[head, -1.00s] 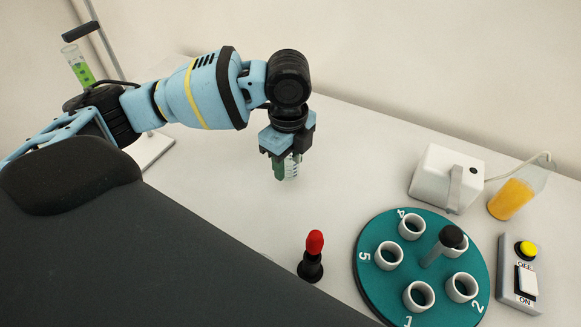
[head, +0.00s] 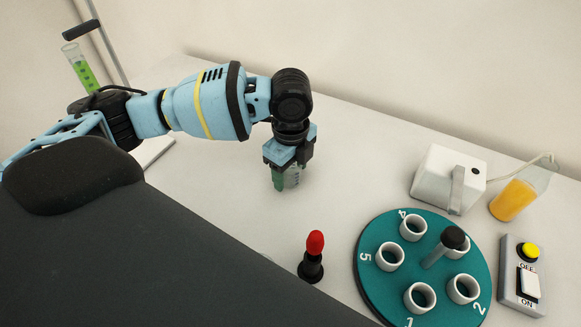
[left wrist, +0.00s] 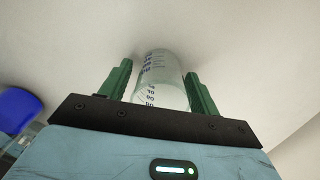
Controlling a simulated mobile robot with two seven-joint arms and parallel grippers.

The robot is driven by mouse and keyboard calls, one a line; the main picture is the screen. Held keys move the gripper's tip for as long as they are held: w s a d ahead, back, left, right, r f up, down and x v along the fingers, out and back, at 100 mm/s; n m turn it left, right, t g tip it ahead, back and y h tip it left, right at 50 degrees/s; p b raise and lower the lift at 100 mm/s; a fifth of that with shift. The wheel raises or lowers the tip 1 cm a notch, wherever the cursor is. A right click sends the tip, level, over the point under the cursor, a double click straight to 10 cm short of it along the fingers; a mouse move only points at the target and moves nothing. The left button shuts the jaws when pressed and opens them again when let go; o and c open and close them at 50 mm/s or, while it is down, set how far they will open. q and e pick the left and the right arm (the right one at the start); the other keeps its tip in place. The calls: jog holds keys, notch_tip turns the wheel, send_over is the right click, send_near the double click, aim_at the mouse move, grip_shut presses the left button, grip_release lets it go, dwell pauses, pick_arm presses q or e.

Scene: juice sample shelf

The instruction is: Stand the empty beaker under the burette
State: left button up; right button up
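The beaker (head: 292,176) is a small clear vessel with blue graduation marks. It looks empty. My left gripper (head: 289,172) points down with its green fingers on either side of it, and it appears shut on the beaker. In the left wrist view the beaker (left wrist: 161,75) stands between the two fingers (left wrist: 160,85). I cannot tell if its base touches the table. The burette (head: 83,72), a clear tube with green liquid, is at the far left on a stand (head: 155,150). My left arm hides its lower part. My right gripper is out of view.
A teal carousel (head: 375,285) with numbered white holders is at the right. A red-topped black object (head: 314,258) stands left of it. A white box (head: 447,178), an orange-filled beaker (head: 513,200) and a switch box (head: 520,275) are further right. The table around my left gripper is clear.

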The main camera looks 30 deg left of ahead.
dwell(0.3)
pick_arm(q)
notch_tip(320, 180, up, 11)
jog(key=shift+p, duration=0.55)
jog(key=shift+o, duration=0.4)
jog(key=shift+r, duration=0.65)
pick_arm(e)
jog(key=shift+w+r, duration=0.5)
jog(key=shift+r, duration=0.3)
pick_arm(q)
jog(key=shift+f, duration=0.1)
